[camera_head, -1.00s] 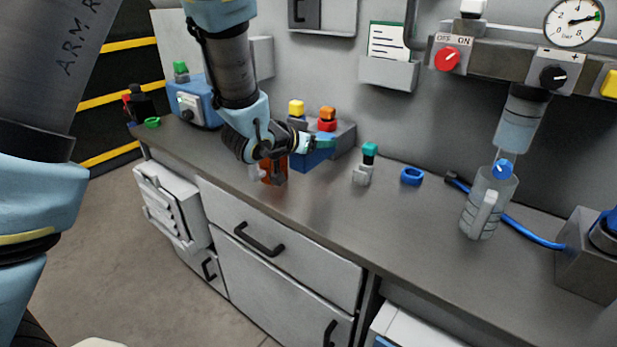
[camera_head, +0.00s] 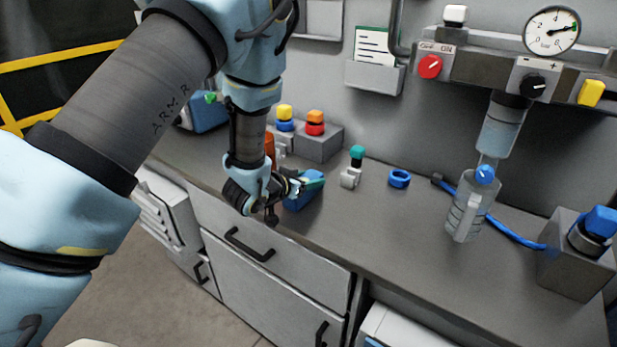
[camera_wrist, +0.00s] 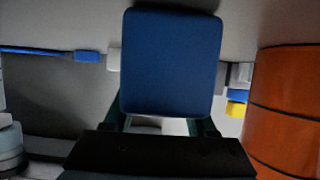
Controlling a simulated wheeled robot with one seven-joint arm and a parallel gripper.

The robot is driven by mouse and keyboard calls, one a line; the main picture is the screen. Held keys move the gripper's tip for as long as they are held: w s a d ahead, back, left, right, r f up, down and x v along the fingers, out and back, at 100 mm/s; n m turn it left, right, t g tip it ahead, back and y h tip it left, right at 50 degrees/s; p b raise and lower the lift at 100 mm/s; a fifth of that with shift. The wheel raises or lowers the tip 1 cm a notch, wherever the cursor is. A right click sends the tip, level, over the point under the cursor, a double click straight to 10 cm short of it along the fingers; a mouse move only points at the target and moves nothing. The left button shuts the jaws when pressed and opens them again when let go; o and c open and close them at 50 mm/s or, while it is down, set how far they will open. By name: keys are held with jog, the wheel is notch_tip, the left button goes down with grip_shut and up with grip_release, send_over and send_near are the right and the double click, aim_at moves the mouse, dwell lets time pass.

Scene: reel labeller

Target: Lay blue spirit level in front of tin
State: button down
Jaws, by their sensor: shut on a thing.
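The blue spirit level (camera_head: 304,196) is in my gripper (camera_head: 297,184), near the front edge of the worktop. In the wrist view the level (camera_wrist: 172,62) appears as a broad blue block between the fingers. I cannot tell whether its underside touches the worktop. The tin (camera_wrist: 287,110) is an orange-brown ribbed cylinder at the right of the wrist view, apart from the level. In the head view only a strip of the tin (camera_head: 269,148) shows behind my arm.
The front worktop right of my gripper (camera_head: 400,235) is clear.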

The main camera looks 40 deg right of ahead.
jog(key=shift+f, duration=0.2)
jog(key=shift+c, duration=1)
grip_release()
jog(key=shift+r, duration=0.15)
jog(key=shift+a+r, duration=0.1)
jog(key=shift+a, duration=0.05)
jog(key=b+v, duration=0.3)
jog(key=v, duration=0.8)
jog(key=shift+s+a+r, duration=0.1)
jog(key=shift+a, duration=0.25)
